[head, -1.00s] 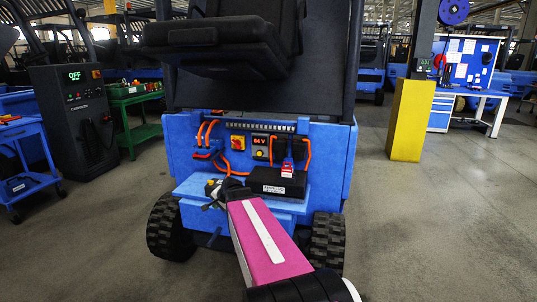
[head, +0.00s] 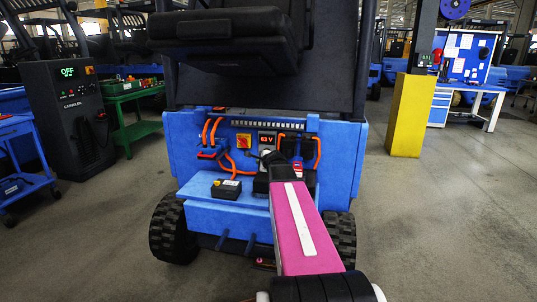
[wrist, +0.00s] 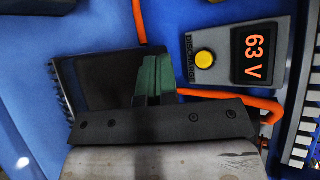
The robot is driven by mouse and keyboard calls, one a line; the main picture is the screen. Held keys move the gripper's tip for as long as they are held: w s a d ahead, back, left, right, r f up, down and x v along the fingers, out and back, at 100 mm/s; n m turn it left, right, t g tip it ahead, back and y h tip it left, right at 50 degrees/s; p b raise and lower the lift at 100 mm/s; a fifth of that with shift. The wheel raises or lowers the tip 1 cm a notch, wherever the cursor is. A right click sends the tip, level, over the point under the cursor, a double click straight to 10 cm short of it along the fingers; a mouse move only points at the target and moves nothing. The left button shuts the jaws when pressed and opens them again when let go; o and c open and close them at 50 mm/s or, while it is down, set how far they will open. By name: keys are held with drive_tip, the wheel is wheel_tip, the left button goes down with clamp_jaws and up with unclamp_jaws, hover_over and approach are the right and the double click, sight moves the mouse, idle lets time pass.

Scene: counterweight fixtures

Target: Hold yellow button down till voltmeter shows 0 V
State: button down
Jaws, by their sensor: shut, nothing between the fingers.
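The voltmeter (wrist: 254,55) is on a grey box marked DISCHARGE and reads 63 V in orange digits. Its display also shows in the head view (head: 267,138). The round yellow button (wrist: 204,59) is on the same box, beside the display. In the head view my arm's end hides the button. My gripper (wrist: 154,78) is shut and empty, with dark green fingers. In the wrist view its fingertips appear left of the button, with a gap between, and do not cover it. I cannot tell their depth from the panel.
Orange cables (head: 230,166) loop across the blue panel. A small black box (head: 226,189) with a yellow top part sits on the blue ledge (head: 200,189). Another black box is partly behind my arm. The black seat (head: 230,28) overhangs above. A yellow post (head: 407,115) stands to the right.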

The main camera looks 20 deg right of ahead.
drive_tip(key=shift+w, duration=0.1)
drive_tip(key=shift+w+d, duration=0.8)
drive_tip(key=shift+w, duration=0.4)
drive_tip(key=shift+w+d, duration=0.8)
drive_tip(key=shift+w, duration=0.35)
drive_tip(key=shift+w+d, duration=0.8)
drive_tip(key=shift+w, duration=0.4)
drive_tip(key=shift+w+d, duration=0.1)
drive_tip(key=shift+w+d, duration=0.15)
drive_tip(key=shift+w, duration=0.1)
drive_tip(key=shift+w+d, duration=0.3)
drive_tip(key=shift+w, duration=0.15)
idle(3.5)
